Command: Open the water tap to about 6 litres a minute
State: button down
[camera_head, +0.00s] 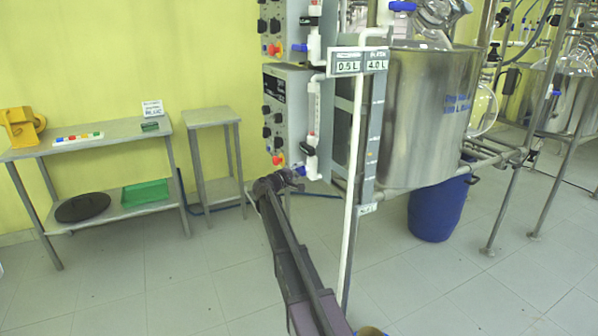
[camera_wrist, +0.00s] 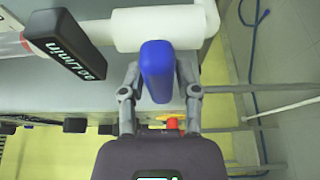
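The blue tap handle (camera_wrist: 157,72) stands on the white pipe (camera_wrist: 160,27) in the wrist view. My gripper (camera_wrist: 161,92) is open, with one finger on each side of the handle; the left finger is very close to it, and I cannot tell whether it touches. The right finger is apart from it. A black plate marked L/min (camera_wrist: 62,45) is beside a clear tube at the upper left. In the head view my gripper (camera_head: 280,181) is at the lower blue handle (camera_head: 300,171), below the flow meter tube (camera_head: 314,105). The float reading is too small to tell.
A grey control box (camera_head: 287,115) with knobs is just left of the tube. A red knob (camera_wrist: 172,123) shows between my fingers. A steel vessel (camera_head: 430,120) and a blue drum (camera_head: 437,208) are at the right. Side tables (camera_head: 95,139) stand at the left wall.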

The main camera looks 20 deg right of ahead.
jog(key=shift+r+n+p, duration=0.1)
jog(key=shift+n+p, duration=0.2)
jog(key=shift+n+g+y+p, duration=0.3)
jog(key=shift+n+y+p, duration=0.1)
jog(key=shift+n+p, duration=0.25)
jog(key=n+g+y+p, duration=0.1)
jog(key=n, duration=0.2)
jog(key=shift+w+r+p, duration=0.1)
jog(key=shift+p, duration=0.3)
jog(key=shift+n+g+y+p, duration=0.3)
jog(key=shift+n+g+p, duration=0.45)
jog(key=shift+n, duration=0.5)
jog(key=shift+f+n+g+p, duration=0.2)
jog(key=shift+n+g+p, duration=0.4)
jog(key=shift+n, duration=0.4)
jog(key=shift+c, duration=2.4)
grip_release()
jog(key=shift+d, duration=0.1)
